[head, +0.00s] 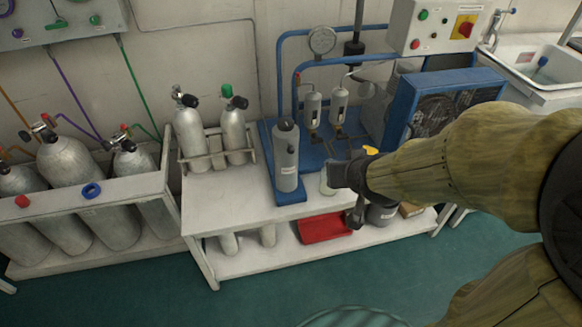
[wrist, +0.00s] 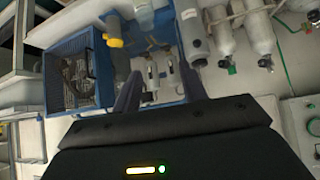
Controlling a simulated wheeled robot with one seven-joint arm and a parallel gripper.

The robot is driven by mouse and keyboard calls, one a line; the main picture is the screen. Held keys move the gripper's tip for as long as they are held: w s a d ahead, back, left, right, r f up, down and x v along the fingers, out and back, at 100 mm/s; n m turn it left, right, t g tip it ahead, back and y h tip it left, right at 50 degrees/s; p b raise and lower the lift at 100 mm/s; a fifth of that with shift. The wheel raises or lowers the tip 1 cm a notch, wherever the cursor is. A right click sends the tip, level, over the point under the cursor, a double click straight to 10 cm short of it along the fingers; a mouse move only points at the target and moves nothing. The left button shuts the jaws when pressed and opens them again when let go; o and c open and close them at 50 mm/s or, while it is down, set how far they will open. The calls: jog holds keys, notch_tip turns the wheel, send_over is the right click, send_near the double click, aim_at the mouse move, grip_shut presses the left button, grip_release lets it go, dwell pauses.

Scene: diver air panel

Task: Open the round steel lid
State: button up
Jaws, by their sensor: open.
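I cannot clearly make out a round steel lid in either view. A small pale jar (head: 328,180) stands on the bench just left of my gripper (head: 346,196), which partly covers it; its top is too small to read. My gripper is open over the bench's front right part, and I see nothing between its fingers. In the wrist view the gripper's two dark fingers (wrist: 158,88) are spread apart, with small pale cylinders (wrist: 153,76) of the blue unit showing beyond them.
A tall grey canister (head: 286,158) stands on the blue base left of my gripper. A blue-framed cooler (head: 402,100) stands behind my arm. Two small tanks (head: 233,130) sit in a rack at left. A red tray (head: 322,228) lies on the lower shelf.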

jog(key=w+a+f+t+y+b, duration=0.1)
jog(key=a+f+t+b, duration=0.3)
jog(key=b, duration=0.9)
jog(key=w+a+f+n+t+y+b, duration=0.1)
jog(key=a+f+t+y+b, duration=0.1)
jog(key=f+b, duration=0.7)
jog(key=a+t+b, duration=0.1)
jog(key=t+b, duration=0.1)
jog(key=b, duration=0.3)
jog(key=shift+w+a+n+y, duration=0.3)
jog(key=shift+w+a+y, duration=0.05)
jog(key=shift+a+y, duration=0.05)
jog(key=p+x, duration=0.8)
jog(key=p, duration=0.6)
jog(key=shift+r+p, duration=0.3)
jog(key=shift+w+p, duration=0.35)
jog(key=shift+p, duration=0.9)
